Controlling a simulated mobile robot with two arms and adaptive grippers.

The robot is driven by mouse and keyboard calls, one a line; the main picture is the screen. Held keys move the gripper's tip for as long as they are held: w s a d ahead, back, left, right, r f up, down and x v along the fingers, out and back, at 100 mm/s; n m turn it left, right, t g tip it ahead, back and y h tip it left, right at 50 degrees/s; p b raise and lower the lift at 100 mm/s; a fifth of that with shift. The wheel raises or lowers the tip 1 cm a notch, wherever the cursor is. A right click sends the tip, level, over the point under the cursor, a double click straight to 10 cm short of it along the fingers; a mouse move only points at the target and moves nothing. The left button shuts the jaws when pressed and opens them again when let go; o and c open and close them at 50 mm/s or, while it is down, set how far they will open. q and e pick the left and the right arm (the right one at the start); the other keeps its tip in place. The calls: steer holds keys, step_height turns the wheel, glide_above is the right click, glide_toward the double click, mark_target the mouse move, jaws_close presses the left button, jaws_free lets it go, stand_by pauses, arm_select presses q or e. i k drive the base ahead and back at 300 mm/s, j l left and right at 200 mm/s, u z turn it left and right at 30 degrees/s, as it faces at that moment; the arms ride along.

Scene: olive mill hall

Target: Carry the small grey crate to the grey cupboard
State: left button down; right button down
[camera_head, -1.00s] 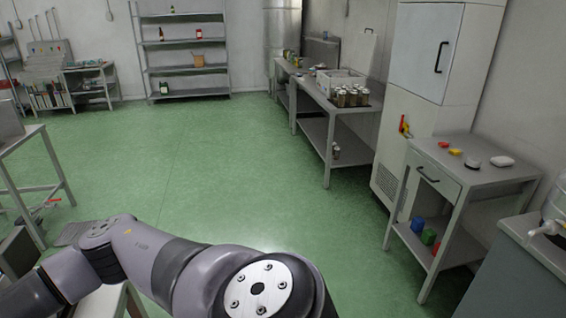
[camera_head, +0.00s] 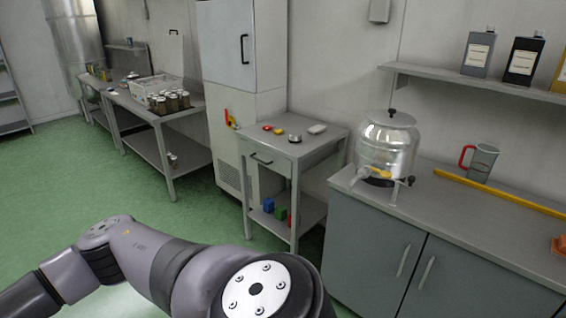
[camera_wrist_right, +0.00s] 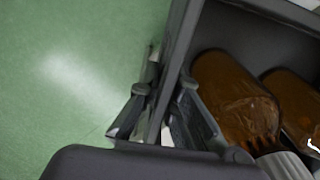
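The small grey crate (camera_wrist_right: 177,45) fills the right of the right wrist view, with amber-brown bottles inside. My right gripper (camera_wrist_right: 163,108) has one finger on each side of the crate's wall and is shut on it. The crate does not show in the head view. The grey cupboard (camera_head: 383,262) stands at the lower right of the head view, with two doors and a grey worktop. Its doors look shut. An arm of mine crosses the bottom left of the head view, but its gripper is out of frame. My left gripper is in neither view.
On the cupboard top are a steel dispenser (camera_head: 385,148), a measuring jug (camera_head: 480,161) and a yellow level (camera_head: 502,193). A small grey side table (camera_head: 290,151) stands left of the cupboard, near a tall white cabinet (camera_head: 229,47). Green floor (camera_head: 60,195) is clear at left.

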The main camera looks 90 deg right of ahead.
mark_target(489, 228)
steer(key=z, duration=3.5)
steer(key=i+l+z, duration=0.1)
steer(key=z, duration=0.25)
steer(key=i+z, duration=0.25)
steer(key=z, duration=0.15)
steer(key=i, duration=1.5)
